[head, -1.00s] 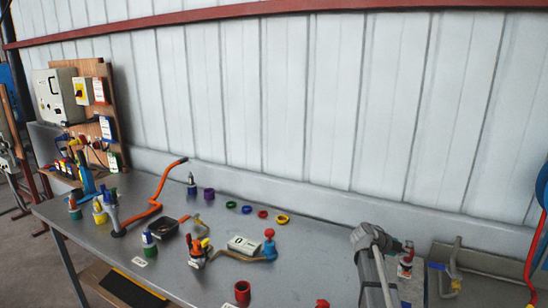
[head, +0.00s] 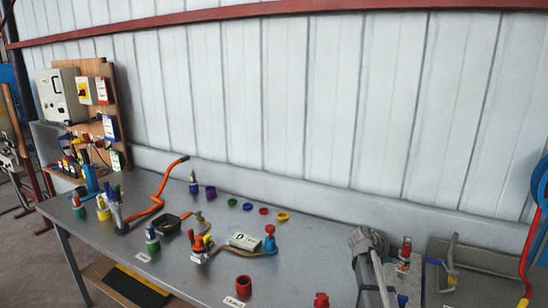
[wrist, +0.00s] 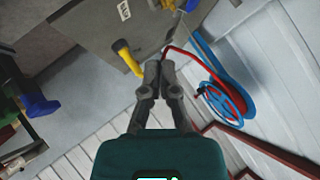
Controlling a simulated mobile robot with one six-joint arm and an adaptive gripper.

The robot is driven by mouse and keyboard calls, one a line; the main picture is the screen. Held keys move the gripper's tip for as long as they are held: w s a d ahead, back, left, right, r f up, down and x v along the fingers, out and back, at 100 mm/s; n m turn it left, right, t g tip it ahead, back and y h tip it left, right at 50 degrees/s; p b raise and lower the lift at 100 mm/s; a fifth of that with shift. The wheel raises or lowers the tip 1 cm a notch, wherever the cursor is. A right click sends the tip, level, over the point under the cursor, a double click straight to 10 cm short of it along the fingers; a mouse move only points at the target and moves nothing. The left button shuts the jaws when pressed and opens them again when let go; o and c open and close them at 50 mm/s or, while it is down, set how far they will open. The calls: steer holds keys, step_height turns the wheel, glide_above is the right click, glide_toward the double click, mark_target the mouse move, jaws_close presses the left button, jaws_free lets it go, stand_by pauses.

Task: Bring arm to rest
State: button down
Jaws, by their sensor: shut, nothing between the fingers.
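My gripper (wrist: 162,68) shows in the wrist view with its two dark grey fingers together and nothing between them. Its fingertips point toward a grey panel (wrist: 95,35) with a white label and a yellow-ended handle (wrist: 127,55). I cannot tell whether the fingers touch anything there. A red hose and a blue hose reel (wrist: 226,100) lie to the right of the fingertips. In the head view, a grey jointed shape with a pale bar (head: 370,260) stands at the right part of the bench; I cannot tell if it is part of my arm.
The metal bench (head: 330,228) carries an orange crank handle (head: 158,190), coloured rings (head: 282,216), a red cup (head: 243,285) and several small fittings. A wooden board with switch boxes (head: 86,95) stands at the far left. A pale ribbed wall (head: 300,90) runs behind the bench.

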steer(key=s+a+f+n+y, duration=0.2)
steer(key=s+a+n+y, duration=0.1)
steer(key=s+a+n, duration=0.3)
steer(key=s+a+f+n+g+y, duration=0.1)
steer(key=s+a+f+n+y, duration=0.2)
steer(key=s+a+n, duration=0.3)
steer(key=s+a+f+n+y, duration=0.3)
steer(key=s+a+n, duration=0.4)
steer(key=a+n, duration=0.4)
steer(key=shift+a+n+g+y, duration=0.4)
steer(key=shift+a+y, duration=0.05)
steer(key=shift+y, duration=0.25)
steer(key=shift+s+a+n, duration=0.3)
steer(key=shift+a+n, duration=0.15)
steer(key=shift+n, duration=0.05)
